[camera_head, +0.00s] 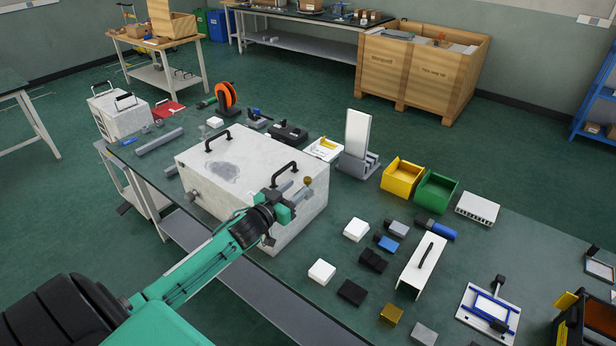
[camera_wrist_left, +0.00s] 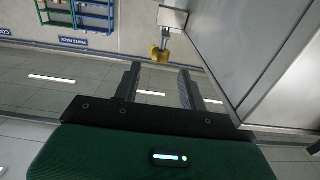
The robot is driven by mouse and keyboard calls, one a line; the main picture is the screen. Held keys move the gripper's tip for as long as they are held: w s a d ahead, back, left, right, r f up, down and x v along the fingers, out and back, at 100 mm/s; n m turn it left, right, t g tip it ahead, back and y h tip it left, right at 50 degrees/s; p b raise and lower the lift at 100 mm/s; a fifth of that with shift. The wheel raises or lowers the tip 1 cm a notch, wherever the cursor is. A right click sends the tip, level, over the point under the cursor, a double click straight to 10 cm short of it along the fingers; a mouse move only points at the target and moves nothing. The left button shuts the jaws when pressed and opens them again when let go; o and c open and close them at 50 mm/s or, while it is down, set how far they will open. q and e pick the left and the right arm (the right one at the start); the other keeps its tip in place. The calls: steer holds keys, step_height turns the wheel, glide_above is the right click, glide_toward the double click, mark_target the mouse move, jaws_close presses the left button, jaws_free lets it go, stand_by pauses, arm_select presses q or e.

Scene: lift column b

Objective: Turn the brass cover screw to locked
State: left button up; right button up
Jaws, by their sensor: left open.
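The brass cover screw (camera_head: 307,181) shows as a small round knob at the right side of the grey-white metal housing (camera_head: 301,216). In the left wrist view the brass screw (camera_wrist_left: 160,54) is a yellow-brown knob on a short shaft, under a pale plate. My left gripper (camera_head: 293,192) is close beside the housing's right side, near the screw. In the left wrist view the gripper (camera_wrist_left: 159,72) is open and empty, with the knob beyond the fingertips and roughly in line with the gap. Contact does not show. I cannot read the screw's locked mark. My right gripper is out of view.
The housing has two black handles, one (camera_head: 283,174) just above my gripper. A white part stands upright in a grey stand (camera_head: 359,163) behind. Yellow (camera_head: 402,178) and green bins, small blocks and a white handled cover (camera_head: 421,265) lie on the bench to the right.

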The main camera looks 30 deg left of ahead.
mark_target(307, 179)
arm_select(q)
steer(key=w+p, duration=0.1)
steer(key=w, duration=0.3)
steer(key=shift+w+d+r, duration=0.1)
steer(key=shift+w+d, duration=0.05)
steer(key=shift+w, duration=0.25)
steer(key=shift+w+d, duration=0.1)
steer(key=shift+w, duration=0.7)
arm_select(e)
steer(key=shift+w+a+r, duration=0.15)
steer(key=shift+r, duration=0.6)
arm_select(q)
steer(key=shift+c, duration=0.4)
jaws_close()
steer(key=shift+m+h, duration=0.3)
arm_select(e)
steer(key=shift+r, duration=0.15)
arm_select(q)
steer(key=shift+m+h+p, duration=0.45)
steer(key=shift+m+h, duration=0.05)
steer(key=shift+h, duration=0.5)
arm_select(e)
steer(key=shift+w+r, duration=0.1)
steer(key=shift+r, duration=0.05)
